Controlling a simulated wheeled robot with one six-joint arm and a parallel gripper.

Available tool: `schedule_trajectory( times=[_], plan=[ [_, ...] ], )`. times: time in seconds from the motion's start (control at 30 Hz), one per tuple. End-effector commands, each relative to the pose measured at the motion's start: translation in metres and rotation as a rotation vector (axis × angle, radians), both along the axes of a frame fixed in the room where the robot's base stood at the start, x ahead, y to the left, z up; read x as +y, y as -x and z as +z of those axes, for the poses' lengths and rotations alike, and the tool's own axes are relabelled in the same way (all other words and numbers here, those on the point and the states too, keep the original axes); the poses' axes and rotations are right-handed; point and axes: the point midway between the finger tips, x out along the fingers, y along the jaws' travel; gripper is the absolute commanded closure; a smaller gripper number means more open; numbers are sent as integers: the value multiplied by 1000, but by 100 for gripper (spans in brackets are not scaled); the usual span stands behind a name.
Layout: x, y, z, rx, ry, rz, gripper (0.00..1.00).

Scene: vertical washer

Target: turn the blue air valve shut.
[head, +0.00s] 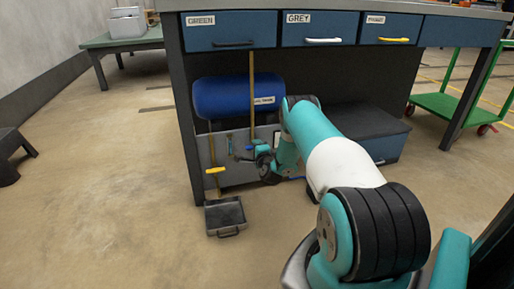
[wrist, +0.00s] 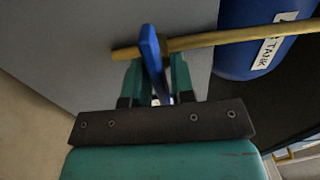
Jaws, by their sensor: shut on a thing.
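The blue air valve handle (wrist: 150,48) stands between my gripper's teal fingers in the wrist view. My gripper (wrist: 157,82) is shut on it. In the wrist view the handle lies crosswise to the yellow pipe (wrist: 235,38). In the head view a small piece of the blue handle (head: 249,147) shows just left of my gripper (head: 258,150), low on the yellow pipe (head: 252,95). The lower end of the handle is partly hidden between the fingers.
The blue tank (head: 222,97) lies under the workbench, behind the pipe. A yellow handle (head: 215,170) sits on the grey panel (head: 228,181) to the left. A dark tray (head: 226,217) is on the floor in front. A dark box (head: 385,145) stands to the right.

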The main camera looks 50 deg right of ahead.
Motion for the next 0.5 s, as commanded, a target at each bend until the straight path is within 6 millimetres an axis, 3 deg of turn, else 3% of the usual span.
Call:
schedule_trajectory(
  times=[0.07,0.1,0.13,0.5],
  plan=[
    [-1,1,-1,2,0,-3,100],
    [-1,1,-1,2,0,-3,70],
    [-1,1,-1,2,0,-3,64],
    [2,2,-1,2,-1,1,64]
  ],
)
